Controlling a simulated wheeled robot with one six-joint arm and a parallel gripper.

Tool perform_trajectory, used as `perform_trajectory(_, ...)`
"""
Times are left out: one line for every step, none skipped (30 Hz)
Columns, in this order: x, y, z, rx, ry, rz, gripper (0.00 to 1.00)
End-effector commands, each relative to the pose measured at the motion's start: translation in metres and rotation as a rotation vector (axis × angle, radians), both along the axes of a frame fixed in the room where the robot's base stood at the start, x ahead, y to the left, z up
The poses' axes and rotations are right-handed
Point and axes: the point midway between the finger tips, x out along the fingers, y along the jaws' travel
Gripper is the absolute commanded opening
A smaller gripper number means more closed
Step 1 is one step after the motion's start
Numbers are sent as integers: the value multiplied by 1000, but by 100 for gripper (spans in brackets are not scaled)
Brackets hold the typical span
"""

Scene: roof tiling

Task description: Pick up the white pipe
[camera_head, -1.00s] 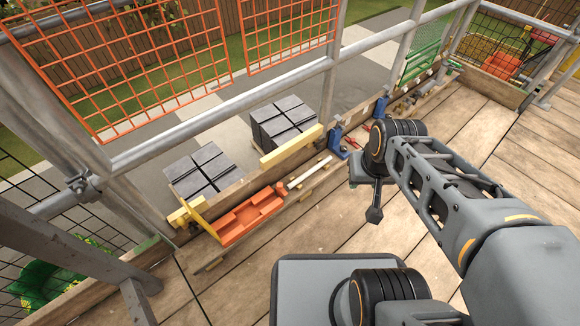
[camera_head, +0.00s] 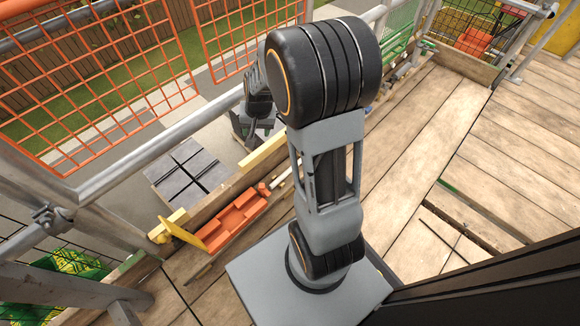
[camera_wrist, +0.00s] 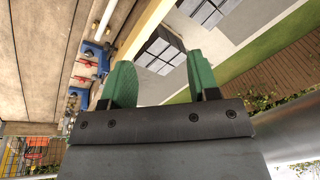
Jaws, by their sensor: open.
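The white pipe (camera_head: 282,178) lies along the guardrail board, past the right end of the orange tray. In the head view only a short piece shows, because my arm covers the rest. In the wrist view the pipe (camera_wrist: 106,18) shows as a short white length at the top left. My gripper (camera_wrist: 162,72) is open and empty, its two green fingers spread apart. The pipe is outside the space between them, up and to the left of the left finger. In the head view the fingertips are hidden behind my arm.
An orange tray (camera_head: 232,222) with a yellow piece at its left end sits by the board. Blue tools (camera_wrist: 82,73) are near the pipe in the wrist view. Dark tiles (camera_head: 188,172) are stacked beyond the guardrail, and orange mesh (camera_head: 95,75) hangs above.

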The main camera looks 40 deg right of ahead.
Motion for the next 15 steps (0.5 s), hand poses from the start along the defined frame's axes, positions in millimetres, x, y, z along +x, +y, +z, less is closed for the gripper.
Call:
perform_trajectory(13,-16,-21,21,21,-78,55)
perform_trajectory(19,-24,-33,31,24,-121,55)
perform_trajectory(27,-36,-50,45,31,-180,55)
perform_trajectory(32,-44,-62,53,34,-222,55)
perform_trajectory(35,-53,-76,61,38,-266,55)
perform_trajectory(39,-65,-95,71,45,-326,55)
perform_trajectory(41,-74,-110,78,51,-371,55)
perform_trajectory(42,-83,-125,84,55,-416,55)
perform_trajectory(41,-95,-144,90,60,-473,55)
perform_trajectory(41,-102,-158,94,65,-512,55)
perform_trajectory(39,-109,-170,98,68,-549,55)
perform_trajectory(37,-117,-185,101,72,-592,55)
perform_trajectory(35,-122,-196,103,75,-621,55)
perform_trajectory(33,-126,-205,104,77,-648,55)
perform_trajectory(30,-131,-217,106,81,-681,55)
